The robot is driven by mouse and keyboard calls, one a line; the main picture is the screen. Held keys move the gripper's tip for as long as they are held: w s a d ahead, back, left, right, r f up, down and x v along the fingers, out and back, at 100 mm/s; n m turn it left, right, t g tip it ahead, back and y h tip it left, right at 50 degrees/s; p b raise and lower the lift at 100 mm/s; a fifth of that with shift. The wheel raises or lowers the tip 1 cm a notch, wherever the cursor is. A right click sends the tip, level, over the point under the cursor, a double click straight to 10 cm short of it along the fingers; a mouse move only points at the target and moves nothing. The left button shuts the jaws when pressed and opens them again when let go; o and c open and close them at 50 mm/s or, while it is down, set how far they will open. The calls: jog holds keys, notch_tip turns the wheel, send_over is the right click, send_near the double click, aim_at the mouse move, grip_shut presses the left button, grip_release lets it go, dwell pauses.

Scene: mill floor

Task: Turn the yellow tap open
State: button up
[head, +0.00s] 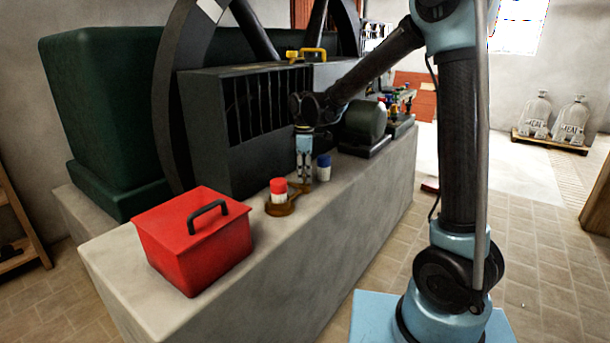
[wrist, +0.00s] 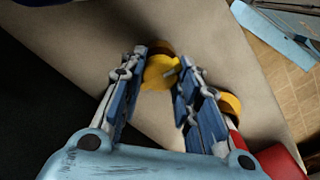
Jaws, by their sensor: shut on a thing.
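The yellow tap (head: 307,54) sits on top of the black engine box in the head view, with its handle lying crosswise. My gripper (head: 304,176) is well below it, pointing down over the stone plinth between a red-capped pot (head: 279,191) and a blue-capped pot (head: 323,168). In the wrist view my gripper (wrist: 163,88) has its fingers on either side of a round yellow thing (wrist: 160,72) and is shut on it. This thing is mostly hidden in the head view. A brown holder (head: 283,209) stands below, with the red-capped pot in it.
A red toolbox (head: 193,245) with a black handle stands on the near end of the plinth (head: 290,262). The black engine box (head: 235,115) and a large wheel (head: 172,100) rise behind my gripper. A dark green rounded machine (head: 362,124) stands to its right. Open tiled floor lies at right.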

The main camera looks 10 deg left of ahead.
aim_at(305, 175)
jog(key=shift+w+n, duration=0.1)
jog(key=shift+n, duration=0.7)
jog(key=o, duration=1.1)
jog(key=shift+r, duration=0.1)
notch_tip(305, 175, up, 12)
jog(key=shift+f, duration=0.1)
